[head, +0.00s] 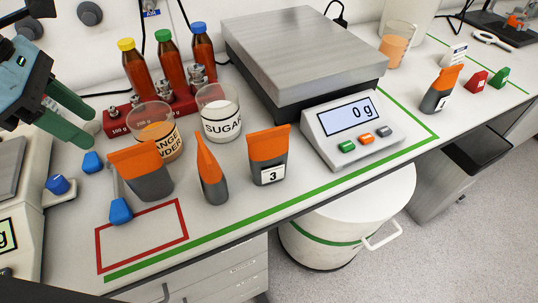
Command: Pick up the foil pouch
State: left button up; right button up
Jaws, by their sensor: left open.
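Several foil pouches with orange tops and grey lower parts stand on the white bench. One pouch (145,176) is at the left, just in front of the orange powder beaker. A second pouch (211,172) is beside it, turned edge-on. A third pouch (268,156), labelled 3, stands to its right. A fourth pouch (440,89), with a small label, stands at the right beyond the scale. My left gripper (90,128) is at the upper left with its green fingers apart and empty, away from the pouches. My right gripper is not in view.
Behind the pouches are the orange powder beaker (155,118), the sugar beaker (219,113) and brown bottles (170,66). A scale (352,130) reading 0 g stands right of centre.

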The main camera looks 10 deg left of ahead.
aim_at(268, 149)
jog(key=k+j+z, duration=0.1)
jog(key=z, duration=0.3)
jog(key=k+j+z, duration=0.15)
jog(key=z, duration=0.25)
jog(key=k+z, duration=0.1)
jog(key=z, duration=0.3)
